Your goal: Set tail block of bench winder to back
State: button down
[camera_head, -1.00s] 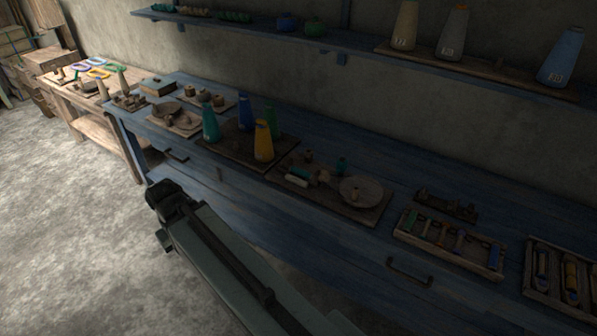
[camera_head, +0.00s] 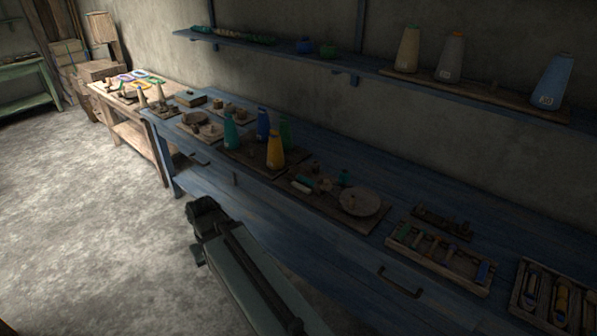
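The bench winder sits on a wooden board on the blue bench, right of the thread cones. It has a round wooden wheel (camera_head: 360,200) at its right and a small green-and-pale spool (camera_head: 302,185) at its left. Small wooden blocks (camera_head: 322,184) stand between them; I cannot tell which is the tail block. My gripper (camera_head: 200,228) is at the end of my arm, in front of the bench edge, left of and apart from the winder. It is dark and small, so its finger opening is unclear.
Yellow, blue and green cones (camera_head: 275,150) stand left of the winder. A tray of small bobbins (camera_head: 440,258) and a tray of shuttles (camera_head: 553,297) lie to its right. A blue shelf (camera_head: 300,55) runs above. The floor (camera_head: 90,220) at left is clear.

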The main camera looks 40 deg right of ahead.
aim_at(294, 169)
jog(key=z, duration=0.1)
jog(key=i, duration=0.95)
jog(key=u, duration=0.05)
